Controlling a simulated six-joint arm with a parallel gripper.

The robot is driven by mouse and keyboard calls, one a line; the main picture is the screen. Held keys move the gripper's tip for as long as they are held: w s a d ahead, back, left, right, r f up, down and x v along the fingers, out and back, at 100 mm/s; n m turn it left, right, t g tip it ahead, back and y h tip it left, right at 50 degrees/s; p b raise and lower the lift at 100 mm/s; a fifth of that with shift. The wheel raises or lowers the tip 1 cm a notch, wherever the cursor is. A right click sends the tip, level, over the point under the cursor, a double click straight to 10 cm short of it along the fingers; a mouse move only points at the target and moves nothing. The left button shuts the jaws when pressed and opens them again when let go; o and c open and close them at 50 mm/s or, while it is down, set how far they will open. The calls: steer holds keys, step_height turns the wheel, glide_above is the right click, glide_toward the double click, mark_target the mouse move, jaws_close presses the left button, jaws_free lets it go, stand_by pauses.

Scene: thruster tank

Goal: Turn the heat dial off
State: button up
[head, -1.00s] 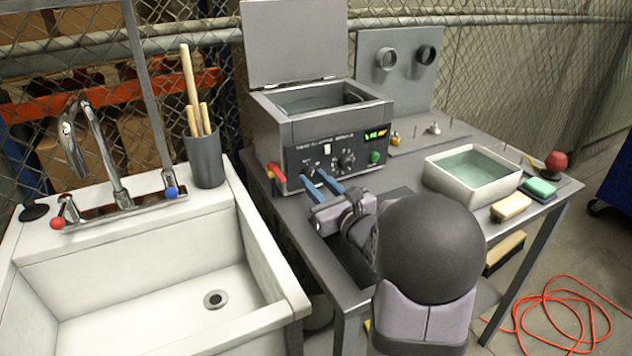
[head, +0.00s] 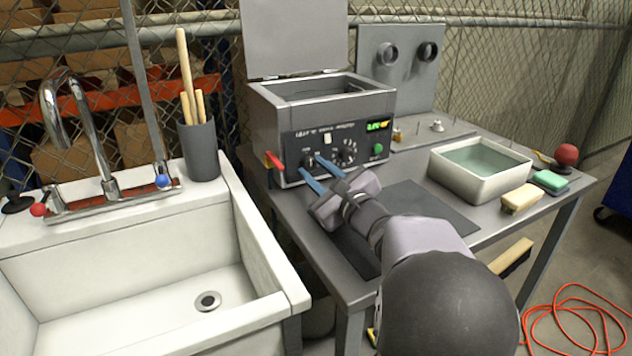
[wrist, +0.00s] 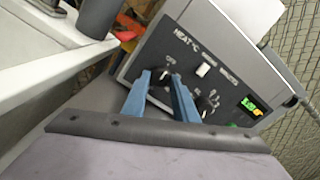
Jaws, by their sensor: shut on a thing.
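The heat dial (head: 309,159) is the left black knob on the front panel of the grey tank unit (head: 268,125). It also shows in the wrist view (wrist: 164,77), under the lettering "HEAT °C". My gripper (head: 311,165) has its two blue fingers reaching up to the panel, one on each side of this dial. In the wrist view the fingertips (wrist: 160,80) are shut on the dial, rotated relative to the upright panel. The fingers hide part of the dial, so I cannot read its pointer.
A second black dial (head: 348,153) sits close to the right of the fingers. A green button (head: 377,149) and a lit green display (head: 377,125) are further right. A red handle (head: 274,162) sticks out at the unit's left corner. A white basin (head: 450,184) stands right.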

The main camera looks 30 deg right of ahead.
steer(key=o, duration=1.1)
steer(key=shift+c, duration=0.2)
steer(key=shift+s+d, duration=0.1)
steer(key=shift+s, duration=3.6)
